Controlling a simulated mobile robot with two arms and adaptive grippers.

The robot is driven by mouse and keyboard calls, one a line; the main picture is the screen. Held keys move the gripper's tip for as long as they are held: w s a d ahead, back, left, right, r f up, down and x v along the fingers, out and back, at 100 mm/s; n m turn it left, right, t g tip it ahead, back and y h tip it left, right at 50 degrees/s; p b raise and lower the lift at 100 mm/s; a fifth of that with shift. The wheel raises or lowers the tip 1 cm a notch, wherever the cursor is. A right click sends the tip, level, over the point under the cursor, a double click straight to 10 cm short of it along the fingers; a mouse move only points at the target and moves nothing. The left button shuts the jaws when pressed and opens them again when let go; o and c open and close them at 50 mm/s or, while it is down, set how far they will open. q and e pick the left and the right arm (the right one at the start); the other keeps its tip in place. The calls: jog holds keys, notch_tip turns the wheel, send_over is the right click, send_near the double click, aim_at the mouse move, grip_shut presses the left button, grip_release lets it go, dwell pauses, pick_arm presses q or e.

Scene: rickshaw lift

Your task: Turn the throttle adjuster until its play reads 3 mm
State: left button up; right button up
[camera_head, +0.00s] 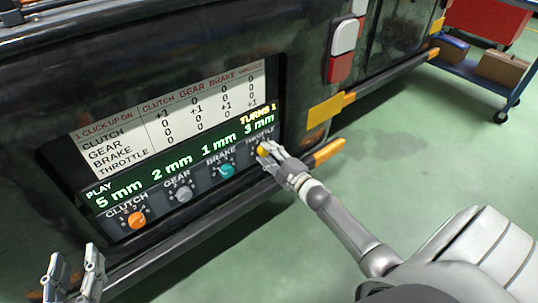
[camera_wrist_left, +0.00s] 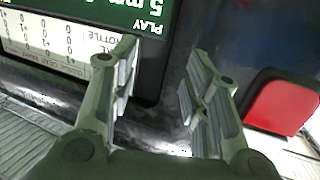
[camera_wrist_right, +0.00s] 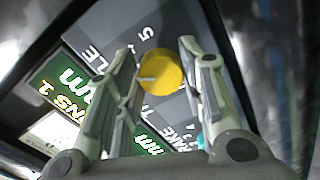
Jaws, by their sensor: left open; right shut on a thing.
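The throttle adjuster is a yellow knob (camera_head: 263,150) at the right end of the panel's knob row. It also shows between the fingers in the right wrist view (camera_wrist_right: 160,76). My right gripper (camera_head: 268,152) is shut on this knob. The green play display (camera_head: 180,162) reads 5 mm, 2 mm, 1 mm and 3 mm from left to right, with 3 mm above the throttle. It also reads "TURNS 1". My left gripper (camera_head: 76,272) is open and empty at the lower left, apart from the panel; its fingers also show in the left wrist view (camera_wrist_left: 160,85).
The orange clutch knob (camera_head: 137,220), grey gear knob (camera_head: 183,195) and teal brake knob (camera_head: 226,171) sit left of the throttle. A white chart (camera_head: 170,110) is above the display. A blue cart (camera_head: 480,80) stands at the upper right. The green floor at right is clear.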

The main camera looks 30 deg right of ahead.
pick_arm(q)
jog(key=shift+w+d+r+t, duration=0.15)
jog(key=shift+r+t, duration=0.15)
jog(key=shift+r, duration=0.3)
jog(key=shift+w+d+r+t, duration=0.1)
jog(key=shift+r+t, duration=0.2)
jog(key=shift+r, duration=0.3)
pick_arm(e)
jog(key=shift+n, duration=1.3)
jog(key=o, duration=1)
pick_arm(q)
jog(key=shift+s+f, duration=0.15)
jog(key=shift+f, duration=0.2)
jog(key=shift+a, duration=0.1)
pick_arm(e)
jog(key=shift+s, duration=0.1)
